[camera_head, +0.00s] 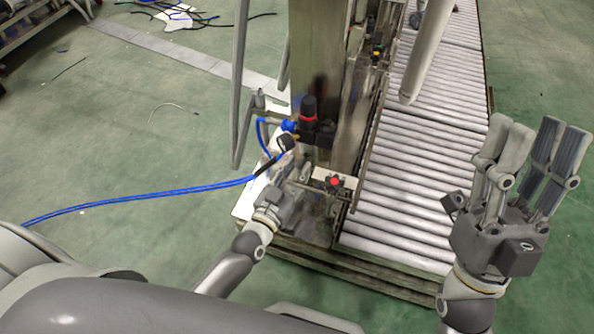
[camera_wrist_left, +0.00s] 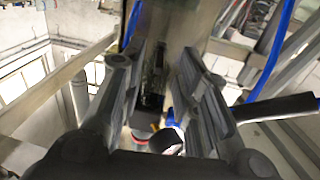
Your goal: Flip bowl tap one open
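A black air-filter unit with a red ring (camera_head: 309,114) is fixed to the steel post of the machine. Its bowl and tap cannot be made out clearly. My left gripper (camera_head: 294,172) is low in front of the post, below and left of the unit. Contact cannot be told. My right gripper (camera_head: 533,160) is open and empty, raised at the right, away from the unit.
A blue hose (camera_head: 140,197) runs from the unit's area to the left. A red button (camera_head: 334,182) sits on the machine front, right of my left gripper. A roller conveyor (camera_head: 412,190) lies to the right. The green floor (camera_head: 130,130) at left is mostly clear.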

